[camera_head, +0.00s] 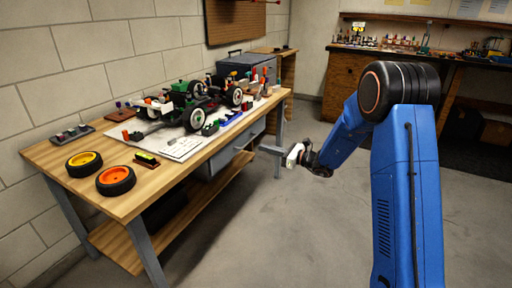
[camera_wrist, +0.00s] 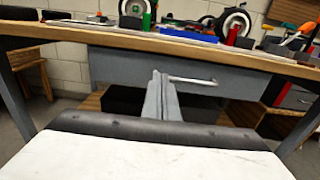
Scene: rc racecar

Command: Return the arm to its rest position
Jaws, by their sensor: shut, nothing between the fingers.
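My blue arm (camera_head: 405,190) rises at the right of the head view and bends at a black joint toward the workbench. My gripper (camera_head: 263,149) is at the end, in front of the bench's grey drawer (camera_head: 222,159). In the wrist view, the grey fingers of my gripper (camera_wrist: 158,76) are together and empty. They point at the drawer front (camera_wrist: 120,68), just left of its handle (camera_wrist: 195,81). I cannot tell how far the fingertips are from the drawer.
The wooden workbench (camera_head: 55,153) holds a partly built RC car (camera_head: 190,105) on a white sheet, two wheels (camera_head: 116,180) and several small parts. A lower shelf (camera_head: 125,245) is under it. Another bench (camera_head: 350,85) stands at the back. The floor between (camera_head: 290,225) is clear.

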